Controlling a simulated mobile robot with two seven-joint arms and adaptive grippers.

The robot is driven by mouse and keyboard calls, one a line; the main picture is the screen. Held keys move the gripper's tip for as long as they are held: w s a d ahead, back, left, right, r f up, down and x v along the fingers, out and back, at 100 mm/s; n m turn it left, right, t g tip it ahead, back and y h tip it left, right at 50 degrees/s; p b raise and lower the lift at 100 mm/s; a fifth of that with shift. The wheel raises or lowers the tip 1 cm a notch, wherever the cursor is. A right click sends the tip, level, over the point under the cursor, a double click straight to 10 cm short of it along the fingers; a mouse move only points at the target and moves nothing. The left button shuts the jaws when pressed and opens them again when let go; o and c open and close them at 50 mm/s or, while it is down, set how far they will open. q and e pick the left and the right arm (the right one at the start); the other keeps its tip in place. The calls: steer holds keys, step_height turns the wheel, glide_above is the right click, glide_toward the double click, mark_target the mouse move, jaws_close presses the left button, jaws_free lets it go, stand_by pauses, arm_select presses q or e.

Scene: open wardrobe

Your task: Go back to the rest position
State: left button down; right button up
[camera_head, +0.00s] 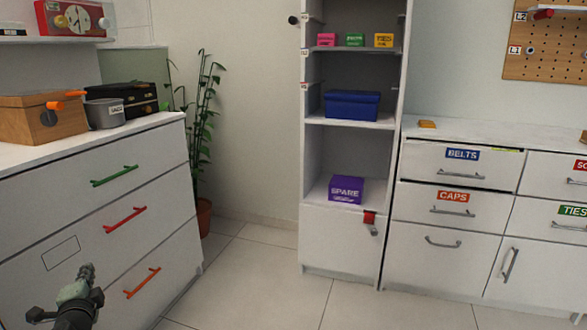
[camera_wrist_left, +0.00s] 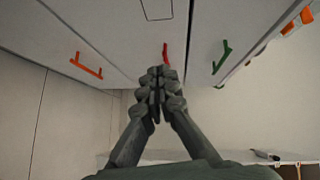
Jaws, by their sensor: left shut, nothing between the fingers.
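My left gripper (camera_head: 86,271) is at the lower left of the head view, in front of the white drawer unit (camera_head: 60,222) with green, red and orange handles. It is shut and empty. In the left wrist view its fingers (camera_wrist_left: 160,72) are together in the middle, with the drawer fronts and the red handle (camera_wrist_left: 165,53) behind them. I cannot tell the exact gap between the fingertips and the drawer fronts. My right gripper is not in either view.
The open wardrobe (camera_head: 350,125) holds a blue box (camera_head: 351,104) and a purple SPARE box (camera_head: 346,190). A potted plant (camera_head: 203,130) stands beside the drawer unit. A labelled dresser (camera_head: 440,262) is at the right. The tiled floor (camera_head: 250,275) between is clear.

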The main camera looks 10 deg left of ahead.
arm_select(q)
steer(key=s+d+f+n+g+h+p, duration=0.2)
steer(key=s+d+f, duration=0.3)
steer(key=d, duration=0.7)
steer(key=s+d+f+n+g+h+p, duration=0.2)
steer(key=s+d+f+g+h+p, duration=0.1)
steer(key=s+d, duration=0.6)
steer(key=s+d+f+n+g+h+p, duration=0.2)
steer(key=s+d+f+g+h, duration=0.2)
steer(key=d, duration=1.1)
steer(key=s+f, duration=0.3)
steer(key=shift+s+f+n+g+h+p, duration=0.2)
steer(key=shift+f+n+g+h+p, duration=0.1)
steer(key=shift+n, duration=0.1)
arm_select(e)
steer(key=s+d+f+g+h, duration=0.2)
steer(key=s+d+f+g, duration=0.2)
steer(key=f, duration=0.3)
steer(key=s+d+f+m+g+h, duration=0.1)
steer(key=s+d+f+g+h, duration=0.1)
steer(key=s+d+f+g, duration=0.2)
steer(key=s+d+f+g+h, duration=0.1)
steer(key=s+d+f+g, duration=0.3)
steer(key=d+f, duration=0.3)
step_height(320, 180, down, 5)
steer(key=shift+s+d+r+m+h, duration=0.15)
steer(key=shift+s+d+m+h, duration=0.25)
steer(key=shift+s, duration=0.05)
